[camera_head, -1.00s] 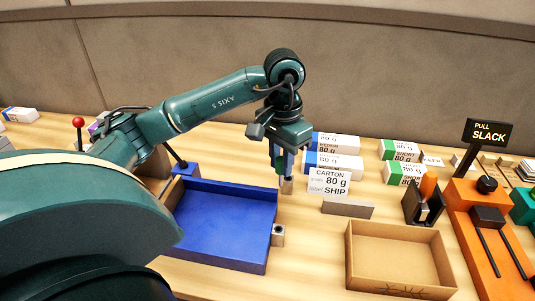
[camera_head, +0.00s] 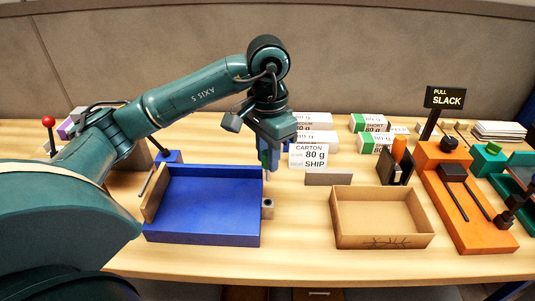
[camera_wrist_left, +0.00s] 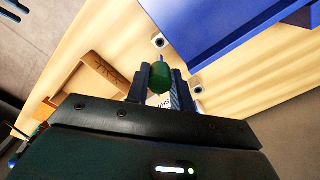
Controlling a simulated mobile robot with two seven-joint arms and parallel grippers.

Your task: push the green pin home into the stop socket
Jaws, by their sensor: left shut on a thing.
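The green pin (camera_wrist_left: 160,78) is between the fingers of my left gripper in the left wrist view. In the head view my left gripper (camera_head: 269,163) is shut on it, pointing down by the back right corner of the blue tray. The fingers mostly hide the pin there. A small grey socket block (camera_head: 267,208) with a hole stands against the tray's right side. The wrist view shows two such blocks, one just beyond the pin's end (camera_wrist_left: 158,41) and another beside the fingers (camera_wrist_left: 195,84). I cannot tell whether the pin touches a socket. My right gripper is not in view.
The blue tray (camera_head: 205,238) is left of the gripper. An open cardboard carton (camera_head: 382,242) stands to the right. Labelled reams (camera_head: 368,123) and a carton sign (camera_head: 309,156) are behind. An orange fixture (camera_head: 470,232) is at the right. Bare table lies between tray and carton.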

